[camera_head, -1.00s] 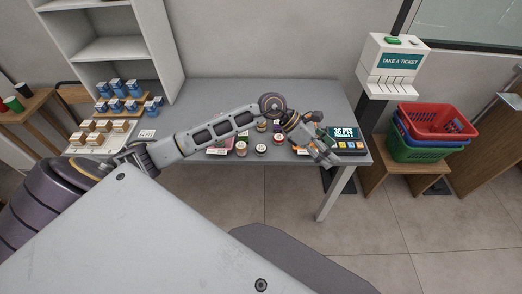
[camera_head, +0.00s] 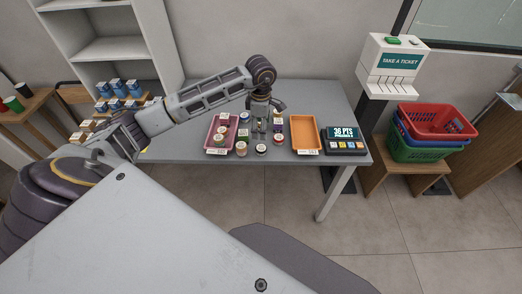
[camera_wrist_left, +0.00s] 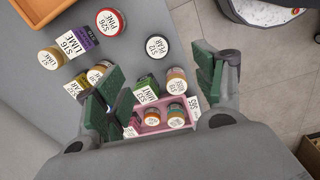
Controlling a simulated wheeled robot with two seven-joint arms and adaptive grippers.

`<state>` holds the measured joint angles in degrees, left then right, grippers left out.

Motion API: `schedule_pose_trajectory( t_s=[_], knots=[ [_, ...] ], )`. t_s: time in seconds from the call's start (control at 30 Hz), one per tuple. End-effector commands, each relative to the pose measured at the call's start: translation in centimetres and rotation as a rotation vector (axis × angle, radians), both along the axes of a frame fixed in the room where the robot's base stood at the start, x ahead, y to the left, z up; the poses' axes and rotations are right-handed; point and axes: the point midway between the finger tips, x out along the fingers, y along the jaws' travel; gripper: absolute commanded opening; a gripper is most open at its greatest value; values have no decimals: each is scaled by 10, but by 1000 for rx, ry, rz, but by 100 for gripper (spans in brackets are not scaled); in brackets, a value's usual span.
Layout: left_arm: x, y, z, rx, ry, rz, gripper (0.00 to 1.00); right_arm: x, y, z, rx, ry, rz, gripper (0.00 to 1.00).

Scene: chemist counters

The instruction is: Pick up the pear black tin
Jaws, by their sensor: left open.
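A round tin with a dark rim and a white lid reading "S12 PEAR" (camera_wrist_left: 158,46) stands near the table's front edge in the left wrist view. It appears in the head view as the front tin (camera_head: 261,150). My left gripper (camera_head: 261,124) is open and empty, pointing down over the group, a little behind this tin. In the left wrist view its green-padded fingers (camera_wrist_left: 160,84) are spread, with the pear tin outside the gap, towards the top. Another label ending in "EAR" (camera_wrist_left: 75,90) is partly hidden by a finger. My right gripper is not in view.
Close around are a green "MINT" box (camera_wrist_left: 148,92), a "PINE" jar (camera_wrist_left: 110,22), a purple box (camera_wrist_left: 80,42) and a "LIME" jar (camera_wrist_left: 50,57). A pink tray (camera_head: 209,140) with jars lies left; an empty orange tray (camera_head: 305,133) and a display (camera_head: 346,140) lie right.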

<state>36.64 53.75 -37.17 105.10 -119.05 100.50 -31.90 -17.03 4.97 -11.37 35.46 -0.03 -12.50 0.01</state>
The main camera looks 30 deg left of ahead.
Motion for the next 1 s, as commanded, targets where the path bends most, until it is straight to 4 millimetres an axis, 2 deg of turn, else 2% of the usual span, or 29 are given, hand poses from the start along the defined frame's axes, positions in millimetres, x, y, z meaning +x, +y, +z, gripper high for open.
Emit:
schedule_pose_trajectory(
  t_s=[0.27, 0.43, 1.0],
  knots=[
    [0, -1, -1, -2, 0, 0, 69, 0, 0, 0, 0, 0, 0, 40],
    [0, -1, -9, -3, 3, -1, 69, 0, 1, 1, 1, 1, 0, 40],
    [4, 1, -77, -4, 2, 0, 69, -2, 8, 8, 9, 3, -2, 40]
  ],
)
